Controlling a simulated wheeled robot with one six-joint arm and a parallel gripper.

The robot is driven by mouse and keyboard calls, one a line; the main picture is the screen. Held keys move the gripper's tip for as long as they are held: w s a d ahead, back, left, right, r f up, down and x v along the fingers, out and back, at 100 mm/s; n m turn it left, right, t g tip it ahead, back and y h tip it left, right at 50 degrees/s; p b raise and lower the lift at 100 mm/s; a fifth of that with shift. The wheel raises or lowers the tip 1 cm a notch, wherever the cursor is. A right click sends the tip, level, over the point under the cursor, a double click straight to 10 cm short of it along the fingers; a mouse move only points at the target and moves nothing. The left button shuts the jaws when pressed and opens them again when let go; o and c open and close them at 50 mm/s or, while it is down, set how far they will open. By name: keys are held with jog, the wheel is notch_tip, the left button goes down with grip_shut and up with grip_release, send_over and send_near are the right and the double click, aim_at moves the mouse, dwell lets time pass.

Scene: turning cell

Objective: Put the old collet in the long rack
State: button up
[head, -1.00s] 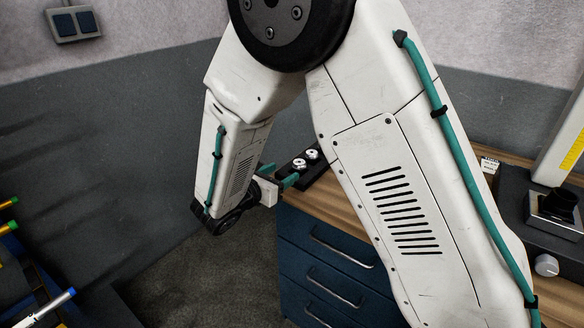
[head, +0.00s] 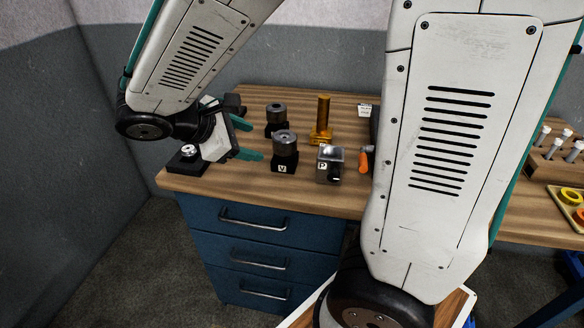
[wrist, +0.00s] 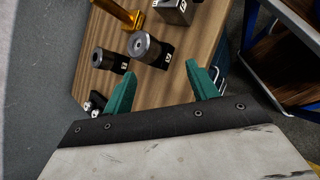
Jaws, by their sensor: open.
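My gripper (head: 249,139) is open and empty over the left end of the wooden bench (head: 300,197). Its green fingers point right, towards two grey cylinders in black blocks, the front one (head: 285,142) and the back one (head: 276,112). Both cylinders also show ahead of the fingers in the wrist view, the nearer (wrist: 144,47) and the other (wrist: 104,62). A dark rack (head: 186,167) with a silver collet (head: 188,150) shows at the left edge; my gripper hides part of it. I cannot tell which piece is the old collet.
A brass-coloured post (head: 322,118) and a grey block (head: 329,163) marked P stand right of the cylinders. An orange-handled tool (head: 365,160) is beside them. A wooden holder (head: 553,160) and a tray of rings (head: 553,196) are far right. Blue drawers (head: 262,245) are below.

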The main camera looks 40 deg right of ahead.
jog(key=s+a+r+m+y, duration=0.1)
jog(key=s+m+y, duration=0.4)
jog(key=s, duration=0.3)
jog(key=s+a+r+m+t+y, duration=0.1)
jog(key=s+r+m+y, duration=0.1)
jog(key=s+m+y, duration=0.3)
jog(key=shift+s+r+m, duration=0.25)
jog(key=shift+s+m, duration=0.65)
jog(key=shift+s, duration=0.85)
jog(key=shift+a, duration=0.1)
